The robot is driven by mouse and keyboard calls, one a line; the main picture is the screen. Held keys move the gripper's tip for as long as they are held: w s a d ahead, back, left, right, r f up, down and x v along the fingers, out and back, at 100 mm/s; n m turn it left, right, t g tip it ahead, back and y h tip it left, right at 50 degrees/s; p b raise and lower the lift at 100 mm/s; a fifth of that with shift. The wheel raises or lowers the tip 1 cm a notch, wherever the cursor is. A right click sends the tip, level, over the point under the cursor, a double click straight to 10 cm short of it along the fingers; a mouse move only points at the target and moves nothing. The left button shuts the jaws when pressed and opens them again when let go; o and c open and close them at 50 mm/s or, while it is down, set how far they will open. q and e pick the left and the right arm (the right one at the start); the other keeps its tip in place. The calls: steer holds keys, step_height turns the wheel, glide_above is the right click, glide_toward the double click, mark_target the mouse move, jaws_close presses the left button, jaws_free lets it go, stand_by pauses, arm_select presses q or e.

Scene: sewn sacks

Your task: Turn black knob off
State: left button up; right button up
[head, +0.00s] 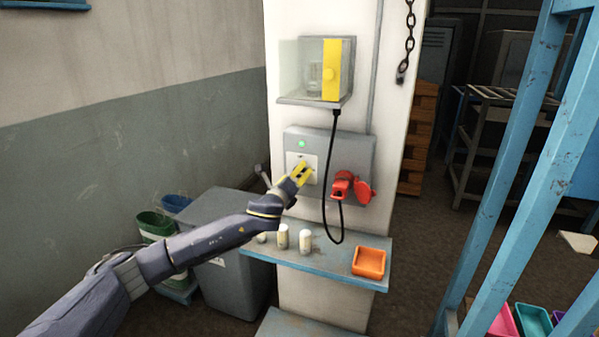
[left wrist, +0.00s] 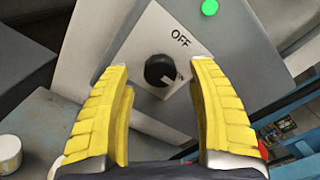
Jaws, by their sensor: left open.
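The black knob (left wrist: 160,71) sits on a pale square plate (left wrist: 143,44) on the grey wall panel. The word OFF is printed on the plate, and the knob's light mark points away from it, to the lower right in the left wrist view. My left gripper (left wrist: 157,72) is open, with its yellow fingers on either side of the knob and a gap on each side. In the head view my left gripper (head: 303,171) is at the plate (head: 293,161) and hides the knob. My right gripper is not in view.
A green light (head: 302,144) glows above the plate. A red plug (head: 343,186) with a hanging black cable is to the right. Below, a blue shelf (head: 335,262) holds several pale cylinders (head: 305,240) and an orange tray (head: 369,263). A yellow-fronted box (head: 331,70) is above.

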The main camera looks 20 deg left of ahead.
arm_select(q)
steer(key=shift+w+d, duration=0.1)
steer(key=shift+w, duration=1.65)
jaws_close()
